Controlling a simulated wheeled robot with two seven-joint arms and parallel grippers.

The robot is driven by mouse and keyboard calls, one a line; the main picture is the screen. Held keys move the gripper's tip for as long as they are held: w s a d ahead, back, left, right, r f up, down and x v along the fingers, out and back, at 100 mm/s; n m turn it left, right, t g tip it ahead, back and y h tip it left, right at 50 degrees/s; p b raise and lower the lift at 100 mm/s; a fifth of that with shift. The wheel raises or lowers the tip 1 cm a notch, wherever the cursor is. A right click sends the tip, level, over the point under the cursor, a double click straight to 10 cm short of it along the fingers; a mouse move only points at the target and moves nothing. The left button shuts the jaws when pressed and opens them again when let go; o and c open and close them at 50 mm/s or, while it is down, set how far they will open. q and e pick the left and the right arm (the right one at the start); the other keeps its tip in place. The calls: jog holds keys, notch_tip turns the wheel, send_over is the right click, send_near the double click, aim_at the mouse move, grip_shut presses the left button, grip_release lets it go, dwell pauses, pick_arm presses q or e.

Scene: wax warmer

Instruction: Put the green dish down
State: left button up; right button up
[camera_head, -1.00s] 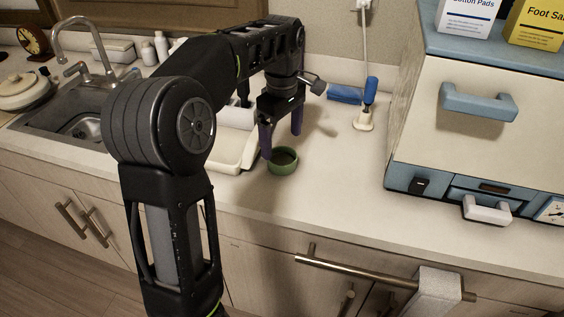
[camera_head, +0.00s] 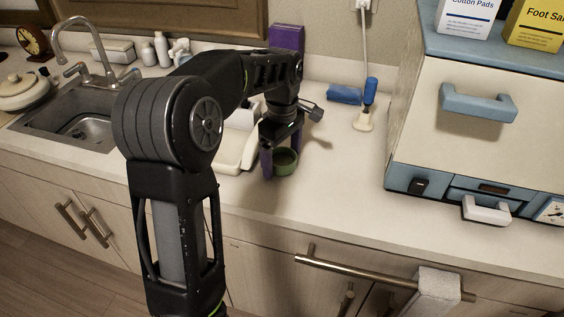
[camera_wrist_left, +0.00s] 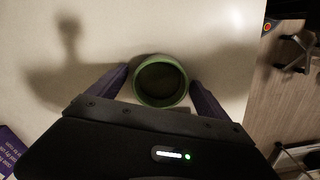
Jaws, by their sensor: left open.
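The green dish (camera_head: 285,163) is a small round bowl with a dark inside. My right gripper is in neither view.
The white tray (camera_head: 229,158) stands left of the dish, partly behind my arm. A blue rolled cloth (camera_head: 345,94) and a blue-handled brush (camera_head: 368,98) lie behind. The large cream and blue unit (camera_head: 470,130) stands at right. Counter between dish and unit is clear.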

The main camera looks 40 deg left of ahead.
aim_at(282, 164)
pick_arm(q)
jog(key=shift+c, duration=0.4)
jog(key=c, duration=1.6)
notch_tip(282, 164, up, 10)
jog(key=shift+r+p, duration=0.1)
jog(key=shift+p, duration=1)
